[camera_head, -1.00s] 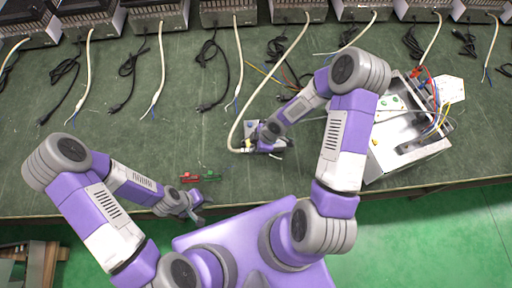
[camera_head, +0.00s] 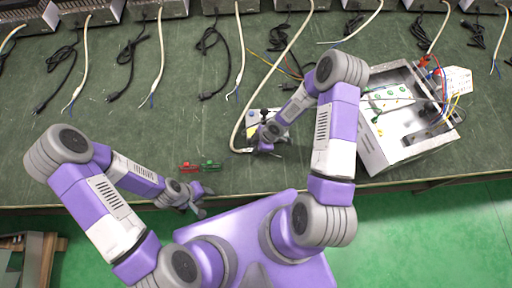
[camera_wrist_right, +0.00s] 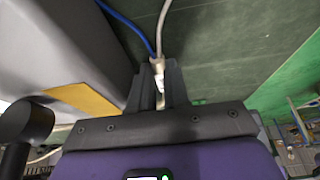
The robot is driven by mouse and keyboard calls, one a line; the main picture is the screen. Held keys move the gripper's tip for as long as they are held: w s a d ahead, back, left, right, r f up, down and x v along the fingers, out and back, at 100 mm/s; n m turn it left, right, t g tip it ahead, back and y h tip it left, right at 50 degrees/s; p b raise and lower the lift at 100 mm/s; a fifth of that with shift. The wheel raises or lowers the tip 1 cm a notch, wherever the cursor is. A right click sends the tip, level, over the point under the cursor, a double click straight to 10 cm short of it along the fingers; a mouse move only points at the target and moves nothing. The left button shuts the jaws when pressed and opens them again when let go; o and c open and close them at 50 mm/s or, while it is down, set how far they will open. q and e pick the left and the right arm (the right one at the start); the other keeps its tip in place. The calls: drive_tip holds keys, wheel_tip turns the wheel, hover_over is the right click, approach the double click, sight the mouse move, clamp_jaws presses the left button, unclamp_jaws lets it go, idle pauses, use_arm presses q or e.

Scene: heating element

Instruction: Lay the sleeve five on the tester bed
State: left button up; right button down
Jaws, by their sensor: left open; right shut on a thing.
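The fifth white sleeve (camera_head: 276,68) from the left runs from a heater box at the back, bends round and ends at my right gripper (camera_head: 262,148). My right gripper is shut on its end, low over the table's front part. In the right wrist view, the white sleeve end (camera_wrist_right: 159,68) sits between the fingers (camera_wrist_right: 160,92), beside a blue wire. A small pale device (camera_head: 266,115) with dark knobs, perhaps the tester, is partly hidden behind the gripper; I cannot tell its bed apart. My left gripper (camera_head: 198,205) is open and empty at the table's front edge.
An open metal box (camera_head: 372,146) with wires and a panel stands at the right. Other cables lie along the back. The table's left front is clear.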

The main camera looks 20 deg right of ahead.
drive_tip(key=shift+f, duration=0.15)
drive_tip(key=c, duration=1.4)
unclamp_jaws()
drive_tip(key=shift+r, duration=0.2)
